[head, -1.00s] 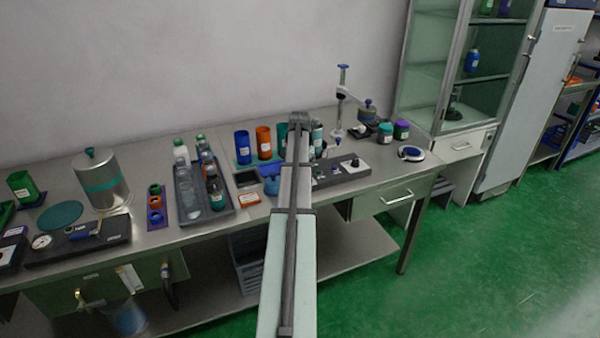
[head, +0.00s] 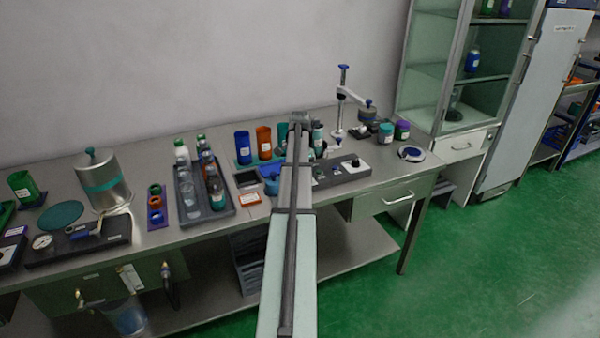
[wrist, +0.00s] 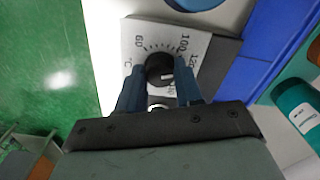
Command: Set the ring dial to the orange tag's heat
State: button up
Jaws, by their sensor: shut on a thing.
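In the wrist view, a black round dial knob (wrist: 160,70) sits on a pale scale plate (wrist: 138,38). The plate has tick marks, a °C sign and the printed figures 60, 100 and 120. My gripper (wrist: 158,74) is shut on the knob, one dark blue finger on each side. A small white mark shows on the knob; which figure it points to I cannot tell. In the head view, my arm hides the gripper and the held knob. An orange-edged tag (head: 250,199) lies at the bench's front edge; its writing is too small to read.
A dark control box (head: 338,175) stands right of my arm. A blue cup (head: 242,147) and an orange cup (head: 264,143) stand behind. A grey tray (head: 228,211) of bottles is to the left. In the wrist view, a teal container (wrist: 297,104) is close on the right.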

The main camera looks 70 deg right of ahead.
jog(key=o, duration=1)
jog(key=shift+o, duration=0.2)
jog(key=shift+r, duration=0.1)
notch_tip(320, 180, up, 14)
jog(key=shift+f, duration=0.2)
dwell(0.3)
